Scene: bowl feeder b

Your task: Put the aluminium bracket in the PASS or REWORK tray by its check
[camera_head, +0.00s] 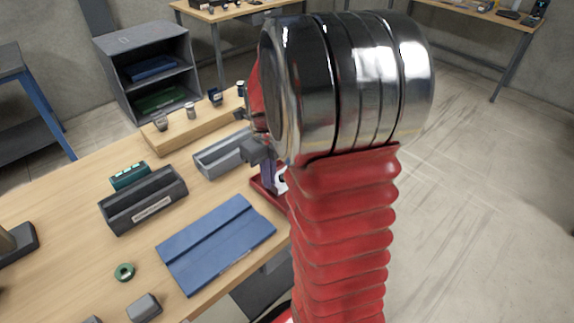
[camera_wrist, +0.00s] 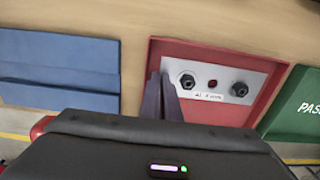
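The aluminium bracket (camera_wrist: 221,76) is a pale metal plate with two dark bolts, a small red spot between them and a white label too small to read. In the wrist view it shows against the red tray (camera_wrist: 268,108), parallel to its edge; I cannot tell whether it rests on the tray. My gripper (camera_wrist: 164,82) has its dark fingers close together at the bracket's left end; any grip is hidden. In the head view my gripper (camera_head: 267,172) is over the red tray (camera_head: 262,194), largely behind my arm. The green PASS tray (camera_wrist: 299,110) is right of the red tray.
A blue mat or panel (camera_head: 214,243) lies left of the red tray. A grey shelf unit (camera_head: 148,68) is behind.

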